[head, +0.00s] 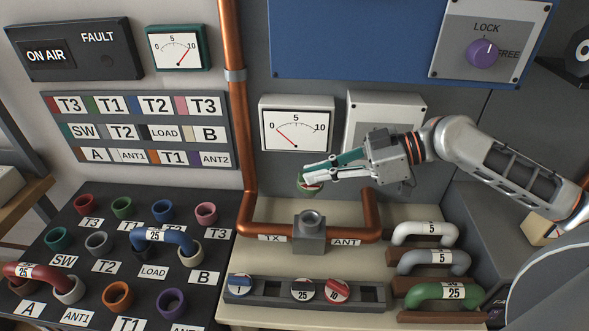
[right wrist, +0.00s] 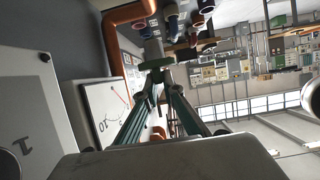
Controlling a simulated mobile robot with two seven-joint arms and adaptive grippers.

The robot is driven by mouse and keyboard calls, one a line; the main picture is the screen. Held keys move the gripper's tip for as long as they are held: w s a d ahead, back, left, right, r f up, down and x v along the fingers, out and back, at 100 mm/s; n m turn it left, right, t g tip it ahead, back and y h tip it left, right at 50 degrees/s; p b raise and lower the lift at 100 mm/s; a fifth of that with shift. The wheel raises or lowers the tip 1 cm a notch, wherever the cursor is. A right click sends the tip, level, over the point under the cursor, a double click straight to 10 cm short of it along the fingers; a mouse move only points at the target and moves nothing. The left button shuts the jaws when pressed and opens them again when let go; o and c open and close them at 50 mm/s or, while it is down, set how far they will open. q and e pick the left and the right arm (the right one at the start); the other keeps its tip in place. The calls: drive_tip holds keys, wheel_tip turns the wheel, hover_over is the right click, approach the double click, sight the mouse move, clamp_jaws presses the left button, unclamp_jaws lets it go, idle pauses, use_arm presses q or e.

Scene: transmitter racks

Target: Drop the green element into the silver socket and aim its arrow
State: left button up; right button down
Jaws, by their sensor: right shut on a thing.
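My right gripper (head: 312,176) comes in from the right, shut on the small round green element (head: 307,187). I see the element's green side and a pale, reddish face edge; its arrow cannot be read. The silver socket (head: 310,236) is a grey block with a round opening, set in the copper pipe between the TX and ANT labels. The element is in the air above the socket, apart from it. My left gripper is not in view.
A dark rack (head: 265,296) in front holds blue, black and red round elements. Copper pipe (head: 246,219) rises left of the socket. Handled plugs (head: 425,233) stand at the right. A black patch panel (head: 120,285) with coloured rings is at the left. Meters hang behind.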

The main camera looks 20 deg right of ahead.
sight(319, 186)
drive_tip(key=shift+w+d, duration=0.1)
drive_tip(key=shift+d, duration=0.1)
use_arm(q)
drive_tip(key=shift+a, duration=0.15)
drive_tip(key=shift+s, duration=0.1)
use_arm(e)
drive_tip(key=shift+r, duration=0.1)
drive_tip(key=shift+f+b, duration=0.35)
drive_tip(key=shift+f, duration=0.6)
wheel_tip(319, 186, down, 2)
drive_tip(key=shift+f+b, duration=0.1)
drive_tip(key=shift+b, duration=0.8)
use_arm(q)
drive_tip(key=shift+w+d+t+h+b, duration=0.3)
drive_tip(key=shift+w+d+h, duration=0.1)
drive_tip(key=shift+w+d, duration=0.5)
use_arm(e)
drive_tip(key=shift+f, duration=0.5)
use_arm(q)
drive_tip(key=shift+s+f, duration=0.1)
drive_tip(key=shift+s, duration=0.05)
use_arm(e)
drive_tip(key=shift+f, duration=0.1)
